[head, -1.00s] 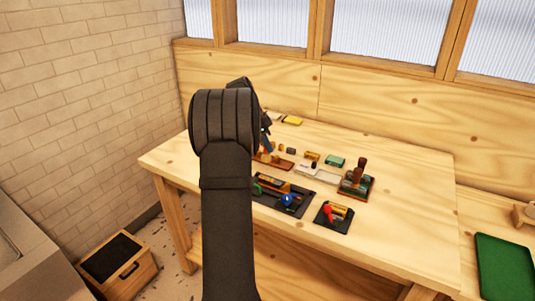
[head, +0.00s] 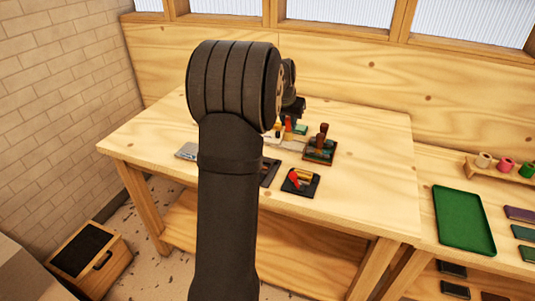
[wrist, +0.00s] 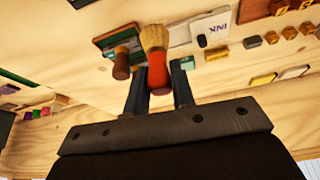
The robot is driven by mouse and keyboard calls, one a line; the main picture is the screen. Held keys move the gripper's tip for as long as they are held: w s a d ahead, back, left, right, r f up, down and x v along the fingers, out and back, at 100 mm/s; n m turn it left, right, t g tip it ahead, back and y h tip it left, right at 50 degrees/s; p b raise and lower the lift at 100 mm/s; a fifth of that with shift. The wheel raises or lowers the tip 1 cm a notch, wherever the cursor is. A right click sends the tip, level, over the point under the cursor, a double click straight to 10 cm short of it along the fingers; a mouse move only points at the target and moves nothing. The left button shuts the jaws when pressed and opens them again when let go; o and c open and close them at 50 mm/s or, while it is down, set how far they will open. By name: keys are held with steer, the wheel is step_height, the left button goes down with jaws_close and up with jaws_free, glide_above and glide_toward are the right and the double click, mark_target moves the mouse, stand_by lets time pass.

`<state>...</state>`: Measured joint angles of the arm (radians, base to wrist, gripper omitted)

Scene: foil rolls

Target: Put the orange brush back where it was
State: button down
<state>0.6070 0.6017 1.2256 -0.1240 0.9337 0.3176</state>
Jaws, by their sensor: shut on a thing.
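The orange brush (wrist: 157,77), with pale bristles, is between the fingers of my gripper (wrist: 160,92) in the wrist view. Its bristle end points away from my gripper. In the head view, my gripper (head: 288,121) is above the back part of the table, partly hidden by my arm; a small orange-red patch of the brush shows there. A dark green stand (head: 319,153) with brown upright handles is just right of my gripper. In the wrist view the stand (wrist: 107,42) is beside and beyond the brush, with a brown handle (wrist: 121,64) close to the brush.
A black tray (head: 301,189) with a red-handled item and a brass roll lies near the table's front. A green tray (head: 464,220) is on the right-hand bench. The table's right part is clear.

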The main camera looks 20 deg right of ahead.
steer(key=shift+n, duration=0.5)
steer(key=shift+w+a+f, duration=0.6)
steer(key=shift+w+f, duration=0.75)
steer(key=shift+f, duration=0.45)
steer(key=shift+w+a+f, duration=0.65)
steer(key=shift+w+f, duration=0.75)
steer(key=shift+f, duration=0.45)
steer(key=shift+w+a+f, duration=0.6)
steer(key=shift+w+f, duration=0.75)
steer(key=shift+f, duration=0.45)
steer(key=shift+f, duration=0.2)
steer(key=c, duration=1.2)
jaws_free()
steer(key=shift+c, duration=0.2)
steer(key=shift+r, duration=0.1)
steer(key=v, duration=1.2)
steer(key=shift+d, duration=0.2)
